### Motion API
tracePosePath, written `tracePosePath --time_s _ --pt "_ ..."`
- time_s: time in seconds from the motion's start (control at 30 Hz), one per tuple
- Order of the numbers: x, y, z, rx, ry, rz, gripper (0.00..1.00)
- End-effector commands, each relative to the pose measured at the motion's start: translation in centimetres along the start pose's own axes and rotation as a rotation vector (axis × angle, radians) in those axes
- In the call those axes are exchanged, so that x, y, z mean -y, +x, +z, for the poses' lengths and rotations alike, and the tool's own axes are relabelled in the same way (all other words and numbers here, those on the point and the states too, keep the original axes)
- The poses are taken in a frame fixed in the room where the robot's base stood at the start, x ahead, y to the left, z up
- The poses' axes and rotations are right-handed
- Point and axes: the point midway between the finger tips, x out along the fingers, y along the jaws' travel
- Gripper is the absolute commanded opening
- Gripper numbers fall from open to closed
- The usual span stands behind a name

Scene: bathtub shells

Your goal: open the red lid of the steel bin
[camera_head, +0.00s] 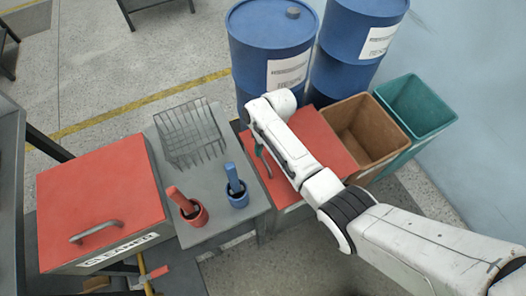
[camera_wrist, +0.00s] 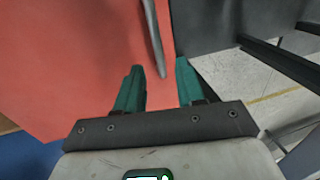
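A red lid (camera_head: 325,145) lies flat and shut on a bin, whose pale front shows only partly under my arm. Its thin grey handle (camera_wrist: 153,40) runs down from the top of the wrist view, and its lower end lies between my teal fingertips. My gripper (camera_wrist: 159,66) is open over this lid, near its left edge; I cannot tell whether either finger touches the handle. In the head view my arm hides much of the lid.
A grey table (camera_head: 165,145) between the two lids holds a wire basket (camera_head: 190,133), a red cup (camera_head: 192,213) and a blue cup (camera_head: 237,196). Blue drums (camera_head: 268,55) stand behind. Open brown (camera_head: 368,130) and green (camera_head: 415,108) bins stand to the right.

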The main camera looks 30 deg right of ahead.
Motion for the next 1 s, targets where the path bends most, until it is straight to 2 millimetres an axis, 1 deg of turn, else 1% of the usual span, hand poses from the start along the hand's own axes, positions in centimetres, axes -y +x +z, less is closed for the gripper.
tracePosePath --time_s 0.03,0.2,0.33,0.57,0.67,0.9,1.0 --pt "0.0 0.8 0.0 0.003 0.000 0.001 0.38" --pt "0.0 2.4 0.0 0.000 0.000 0.001 0.38" --pt "0.0 2.8 -0.1 -0.001 0.000 0.001 0.38" --pt "0.0 2.9 0.0 -0.001 0.000 0.000 0.38" --pt "0.0 2.9 0.0 -0.001 0.000 0.000 0.30" --pt "0.0 2.9 0.0 -0.001 0.000 0.000 0.07" --pt "0.0 2.9 0.0 -0.001 0.000 0.000 0.00"
